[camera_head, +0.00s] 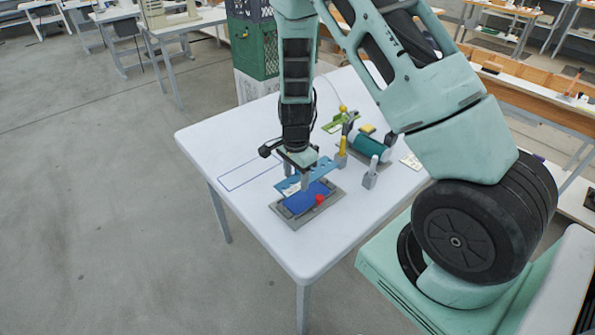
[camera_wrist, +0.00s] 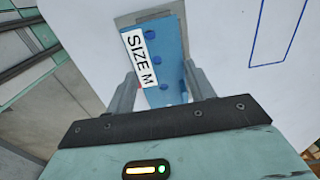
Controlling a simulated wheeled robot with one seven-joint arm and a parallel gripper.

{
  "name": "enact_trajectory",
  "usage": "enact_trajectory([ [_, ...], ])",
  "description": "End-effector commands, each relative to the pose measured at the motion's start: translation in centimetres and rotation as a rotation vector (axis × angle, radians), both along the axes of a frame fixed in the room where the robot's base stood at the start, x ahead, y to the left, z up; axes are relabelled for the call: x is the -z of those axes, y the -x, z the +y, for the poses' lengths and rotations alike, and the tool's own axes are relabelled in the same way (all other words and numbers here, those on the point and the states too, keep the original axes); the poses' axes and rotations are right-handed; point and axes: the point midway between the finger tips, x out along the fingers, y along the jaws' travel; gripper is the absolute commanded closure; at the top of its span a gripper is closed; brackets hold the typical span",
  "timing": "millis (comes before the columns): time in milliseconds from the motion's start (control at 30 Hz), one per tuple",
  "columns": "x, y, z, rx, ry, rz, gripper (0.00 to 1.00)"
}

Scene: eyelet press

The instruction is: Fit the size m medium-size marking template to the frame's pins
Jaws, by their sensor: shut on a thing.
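My gripper (camera_head: 305,184) is shut on the size m template (camera_wrist: 170,55), a light-blue plate with a row of holes and a white "SIZE M" label. In the head view the template (camera_head: 322,169) is held over the frame, its long side running from lower left to upper right. The frame (camera_head: 286,217) is a grey base with a dark-blue surface (camera_head: 300,203) and a red knob (camera_head: 319,199) at its front right. In the wrist view the frame (camera_wrist: 133,19) shows partly behind the template. The frame's pins and any contact with the template cannot be made out.
A blue outlined rectangle (camera_head: 250,170) marks bare white table (camera_head: 215,137) at left.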

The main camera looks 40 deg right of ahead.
Motion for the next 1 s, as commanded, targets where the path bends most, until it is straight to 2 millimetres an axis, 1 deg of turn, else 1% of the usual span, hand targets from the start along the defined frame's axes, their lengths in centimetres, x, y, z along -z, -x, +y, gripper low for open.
enact_trajectory([
  [333,0.0,0.0,0.0,0.0,0.0,0.0,0.69],
  [567,1.6,0.0,0.0,0.0,0.0,0.0,0.69],
  [900,4.8,0.0,0.0,-0.001,0.0,0.002,0.69],
  [1000,5.4,0.0,0.0,-0.001,0.0,0.001,0.69],
])
